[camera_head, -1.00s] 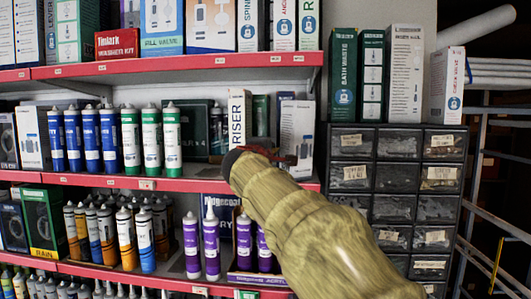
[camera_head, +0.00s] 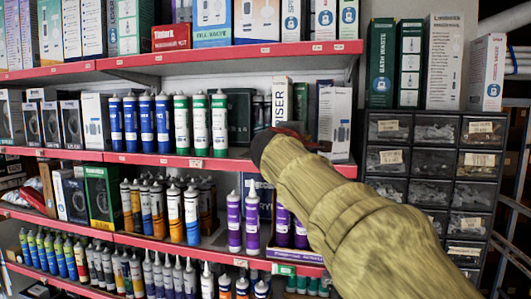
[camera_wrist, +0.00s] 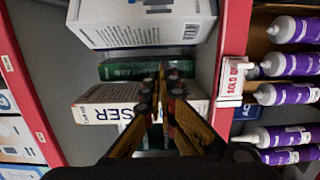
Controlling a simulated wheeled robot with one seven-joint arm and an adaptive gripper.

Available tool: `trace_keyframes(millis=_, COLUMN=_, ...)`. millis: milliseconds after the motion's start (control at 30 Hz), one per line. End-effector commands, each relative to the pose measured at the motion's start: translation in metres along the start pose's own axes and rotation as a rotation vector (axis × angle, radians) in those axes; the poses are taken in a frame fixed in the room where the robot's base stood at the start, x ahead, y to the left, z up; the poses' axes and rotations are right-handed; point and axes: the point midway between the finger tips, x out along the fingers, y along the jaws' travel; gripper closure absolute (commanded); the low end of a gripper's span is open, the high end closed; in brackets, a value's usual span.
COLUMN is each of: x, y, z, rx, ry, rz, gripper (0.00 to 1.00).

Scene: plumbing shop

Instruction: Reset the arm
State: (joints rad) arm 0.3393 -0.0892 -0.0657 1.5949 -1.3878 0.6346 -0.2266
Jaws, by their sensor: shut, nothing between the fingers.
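My arm, in a padded olive sleeve, reaches in from the lower right in the head view. My gripper (camera_head: 300,138) is at the red-edged middle shelf (camera_head: 230,164), in front of the boxes at its right end; its fingers are small and partly hidden there. In the wrist view my gripper (camera_wrist: 160,85) shows its fingers together with nothing between them. Beyond them stand a white box lettered "SER" (camera_wrist: 95,112) and a green box (camera_wrist: 125,70). I cannot tell whether the fingers touch the boxes.
Blue, green and white tubes (camera_head: 145,122) stand left of my gripper. Purple tubes (camera_head: 251,222) stand on the shelf below. A dark drawer cabinet (camera_head: 433,130) stands at the right, with boxes on top. A "SOLD OUT" tag (camera_wrist: 232,80) hangs on the shelf edge.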

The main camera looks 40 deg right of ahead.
Motion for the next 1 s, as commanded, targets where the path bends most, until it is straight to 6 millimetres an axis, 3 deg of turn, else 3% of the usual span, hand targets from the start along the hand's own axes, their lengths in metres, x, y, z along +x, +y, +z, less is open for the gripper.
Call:
trace_keyframes(millis=233, x=-0.002, y=-0.004, z=0.0, rx=0.007, ry=0.002, rz=-0.006, gripper=1.0)
trace_keyframes(millis=367, x=-0.018, y=-0.04, z=-0.002, rx=0.064, ry=0.016, rz=-0.061, gripper=1.0)
trace_keyframes(millis=667, x=-0.107, y=-0.22, z=-0.009, rx=0.329, ry=0.055, rz=-0.374, gripper=1.0)
trace_keyframes(millis=1000, x=-0.231, y=-0.421, z=-0.01, rx=0.577, ry=0.041, rz=-0.763, gripper=1.0)
